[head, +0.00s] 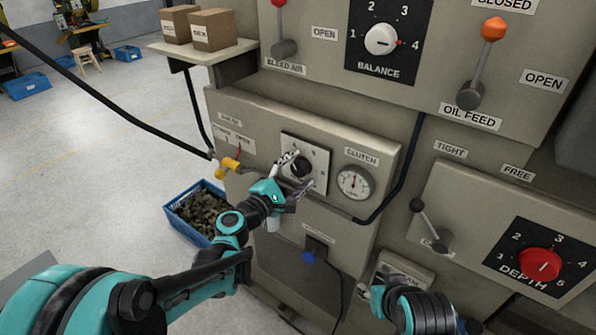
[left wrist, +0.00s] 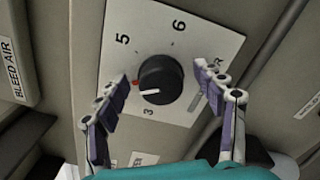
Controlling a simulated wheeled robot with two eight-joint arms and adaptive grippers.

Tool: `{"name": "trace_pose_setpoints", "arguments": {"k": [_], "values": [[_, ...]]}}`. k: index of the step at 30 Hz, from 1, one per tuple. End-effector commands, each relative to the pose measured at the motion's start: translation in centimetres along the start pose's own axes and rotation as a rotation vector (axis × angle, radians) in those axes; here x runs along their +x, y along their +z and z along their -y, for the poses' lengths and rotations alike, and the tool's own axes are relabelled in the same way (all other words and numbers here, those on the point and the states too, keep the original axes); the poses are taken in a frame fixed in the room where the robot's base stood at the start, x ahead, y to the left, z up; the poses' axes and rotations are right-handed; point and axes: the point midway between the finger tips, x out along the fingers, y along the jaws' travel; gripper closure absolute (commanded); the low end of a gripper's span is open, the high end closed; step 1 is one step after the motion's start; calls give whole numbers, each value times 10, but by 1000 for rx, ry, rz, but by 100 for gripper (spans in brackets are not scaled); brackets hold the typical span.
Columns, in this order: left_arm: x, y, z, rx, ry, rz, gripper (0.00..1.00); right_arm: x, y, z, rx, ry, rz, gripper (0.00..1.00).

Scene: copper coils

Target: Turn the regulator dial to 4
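The regulator dial is a black round knob (left wrist: 160,80) on a white plate (left wrist: 190,30) in the left wrist view. Its white line points left and slightly down, just below a red mark and above the 3. The numbers 3, 5 and 6 show; the 4 cannot be made out, and my left finger covers part of that side. In the head view the knob (head: 301,168) sits left of the CLUTCH gauge. My left gripper (left wrist: 161,76) is open, one finger on each side of the knob; contact cannot be told.
The round CLUTCH gauge (head: 353,183) and a yellow valve handle (head: 230,164) flank the plate. A BALANCE dial (head: 381,40) is above; a red DEPTH dial (head: 540,264) is lower right. A dark lever (head: 430,222) sticks out near it. A blue crate (head: 196,212) stands on the floor.

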Motion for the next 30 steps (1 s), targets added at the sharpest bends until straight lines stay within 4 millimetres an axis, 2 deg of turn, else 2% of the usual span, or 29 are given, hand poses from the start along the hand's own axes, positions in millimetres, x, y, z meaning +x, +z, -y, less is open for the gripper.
{"name": "trace_pose_setpoints", "arguments": {"k": [7, 11, 24, 30], "values": [[-1, 0, 0, 0, 0, 0, 31, 0, 0, 0, 0, 0, 0, 60], [-10, -1, 0, 0, 1, -2, 31, 0, 0, 0, 0, 0, 0, 60], [-98, -1, 0, 0, 1, -3, 31, 0, 0, 0, 0, 0, 0, 60], [-118, 0, 0, 0, 0, -1, 31, 0, 0, 0, 0, 0, 0, 60]]}}
